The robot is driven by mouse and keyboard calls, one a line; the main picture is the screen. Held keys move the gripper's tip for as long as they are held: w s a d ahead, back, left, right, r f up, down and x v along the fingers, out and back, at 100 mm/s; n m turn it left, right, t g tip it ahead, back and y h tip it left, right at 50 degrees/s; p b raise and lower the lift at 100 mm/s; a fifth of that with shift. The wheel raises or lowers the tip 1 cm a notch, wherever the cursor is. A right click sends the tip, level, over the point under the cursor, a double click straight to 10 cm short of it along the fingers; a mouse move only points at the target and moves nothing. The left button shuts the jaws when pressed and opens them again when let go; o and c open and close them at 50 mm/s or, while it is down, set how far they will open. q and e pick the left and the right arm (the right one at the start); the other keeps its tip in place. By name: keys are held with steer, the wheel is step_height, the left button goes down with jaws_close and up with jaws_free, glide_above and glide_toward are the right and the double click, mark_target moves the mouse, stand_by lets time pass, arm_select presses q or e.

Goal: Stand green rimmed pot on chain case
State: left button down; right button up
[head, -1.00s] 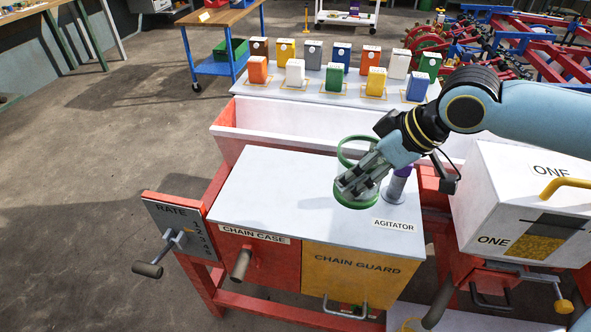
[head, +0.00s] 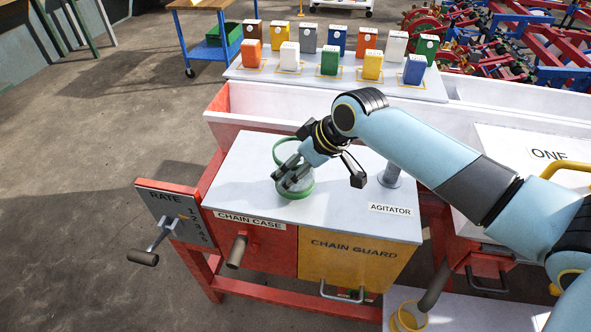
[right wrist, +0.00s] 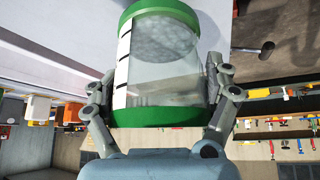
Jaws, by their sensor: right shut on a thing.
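The green rimmed pot (head: 298,193) is a clear cylinder with a green ring at each end. In the head view it is over the left-middle of the pale top of the chain case (head: 252,165), roughly upright. I cannot tell whether its base touches the top. My right gripper (head: 288,176) is shut on its side. In the right wrist view the fingers (right wrist: 165,92) flank the pot (right wrist: 157,62), which shows a white strip with black marks and grey grainy contents. My left gripper is not in view.
A grey agitator post (head: 390,176) stands right of the pot on the same top. A white trough (head: 270,105) runs behind, with a shelf of coloured boxes (head: 330,62) beyond. A rate crank (head: 160,235) juts out at the left. The top's left part is clear.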

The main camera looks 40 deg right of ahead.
steer(key=shift+f, duration=0.9)
steer(key=shift+f, duration=0.15)
steer(key=o, duration=1.1)
steer(key=p+v, duration=0.1)
steer(key=v, duration=1.1)
steer(key=shift+s, duration=0.1)
